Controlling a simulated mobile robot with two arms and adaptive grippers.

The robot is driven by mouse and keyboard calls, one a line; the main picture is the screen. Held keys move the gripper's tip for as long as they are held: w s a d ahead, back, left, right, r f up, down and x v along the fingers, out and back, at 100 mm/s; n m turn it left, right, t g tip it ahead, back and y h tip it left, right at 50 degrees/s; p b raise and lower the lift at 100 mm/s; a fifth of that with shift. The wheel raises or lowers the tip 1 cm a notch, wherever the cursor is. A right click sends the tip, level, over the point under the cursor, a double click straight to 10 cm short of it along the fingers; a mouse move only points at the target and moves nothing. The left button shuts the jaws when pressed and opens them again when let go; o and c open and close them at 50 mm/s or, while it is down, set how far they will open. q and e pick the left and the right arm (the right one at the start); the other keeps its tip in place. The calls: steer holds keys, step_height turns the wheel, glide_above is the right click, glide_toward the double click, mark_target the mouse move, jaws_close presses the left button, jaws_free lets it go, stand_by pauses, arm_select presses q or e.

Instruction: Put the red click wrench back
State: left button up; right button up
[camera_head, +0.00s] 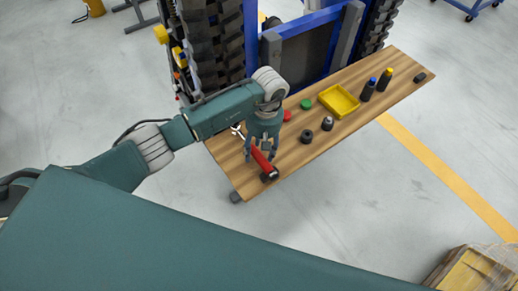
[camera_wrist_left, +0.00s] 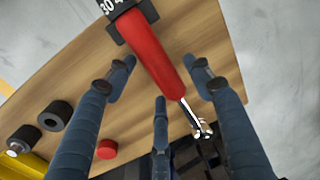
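The red click wrench (camera_head: 260,158) lies on the wooden bench top (camera_head: 345,132), near its left end. Its black end faces the front edge and its silver jaw points towards the back left. In the left wrist view the red handle (camera_wrist_left: 150,50) runs between the spread fingers, with white numbers on the black end. My left gripper (camera_head: 262,152) is above the wrench, pointing down. In the wrist view its fingers (camera_wrist_left: 160,85) are open, with gaps to the handle; I cannot tell their exact height above it. My right gripper is not in view.
A red disc (camera_head: 287,115), green disc (camera_head: 305,104), black ring (camera_head: 307,136) and dark socket (camera_head: 327,123) stand right of the gripper. Farther right are a yellow tray (camera_head: 324,100), two dark bottles (camera_head: 368,92) and a black block (camera_head: 420,77). A blue-framed tracked carrier (camera_head: 300,28) stands behind.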

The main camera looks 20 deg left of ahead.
arm_select(q)
steer(key=shift+r, duration=0.1)
steer(key=shift+w+r+b, duration=0.1)
steer(key=shift+r+b, duration=0.2)
steer(key=shift+r, duration=0.1)
step_height(320, 180, up, 11)
steer(key=b, duration=0.3)
steer(key=shift+w+d+b, duration=0.35)
steer(key=shift+d+b, duration=0.05)
